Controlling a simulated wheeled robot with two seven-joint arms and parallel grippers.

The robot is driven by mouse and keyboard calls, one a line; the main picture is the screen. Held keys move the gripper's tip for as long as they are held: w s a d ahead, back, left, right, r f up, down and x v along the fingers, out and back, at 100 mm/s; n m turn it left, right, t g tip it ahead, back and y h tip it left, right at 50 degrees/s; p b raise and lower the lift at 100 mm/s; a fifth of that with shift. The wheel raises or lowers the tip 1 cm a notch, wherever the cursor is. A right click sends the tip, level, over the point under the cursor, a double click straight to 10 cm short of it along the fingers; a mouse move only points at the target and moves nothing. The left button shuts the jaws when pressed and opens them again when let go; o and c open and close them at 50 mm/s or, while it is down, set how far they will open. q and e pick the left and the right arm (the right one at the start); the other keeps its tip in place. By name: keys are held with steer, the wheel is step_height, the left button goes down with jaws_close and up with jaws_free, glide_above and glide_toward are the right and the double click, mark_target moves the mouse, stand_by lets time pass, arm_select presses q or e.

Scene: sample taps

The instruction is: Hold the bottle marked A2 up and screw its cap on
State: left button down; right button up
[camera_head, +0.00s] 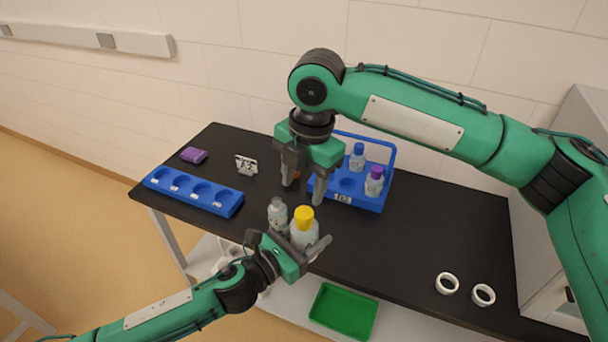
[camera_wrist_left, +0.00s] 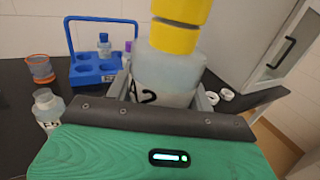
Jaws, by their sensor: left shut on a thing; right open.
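The A2 bottle (camera_head: 303,236) is pale and translucent, with a yellow cap (camera_head: 304,217) at its top. In the left wrist view the bottle (camera_wrist_left: 165,75) shows part of its A2 mark, and the yellow cap (camera_wrist_left: 174,38) has a second yellow section above it, cut by the frame edge. I cannot tell how tight the cap is. My left gripper (camera_head: 292,244) is shut on the bottle's body and holds it roughly upright by the table's front edge. My right gripper (camera_head: 303,192) is open and empty, pointing down, above and behind the cap.
An uncapped bottle (camera_head: 278,214) stands just left of the held one. A blue carrier (camera_head: 372,202) holds blue- and purple-capped bottles. An orange-rimmed beaker (camera_wrist_left: 40,68) stands behind. A blue rack (camera_head: 226,207) is left; white rings (camera_head: 447,284) are right; a green tray (camera_head: 343,311) lies below.

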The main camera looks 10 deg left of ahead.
mark_target(304, 212)
steer(key=n, duration=0.3)
steer(key=shift+r, duration=0.1)
steer(key=n, duration=0.5)
steer(key=shift+r+h, duration=0.15)
steer(key=shift+h, duration=0.15)
steer(key=n, duration=0.4)
steer(key=shift+w+r+n, duration=0.1)
steer(key=shift+r+n, duration=0.05)
steer(key=shift+n, duration=0.15)
steer(key=n, duration=0.4)
steer(key=shift+r+h, duration=0.1)
steer(key=shift+h, duration=0.2)
steer(key=shift+f, duration=4.05)
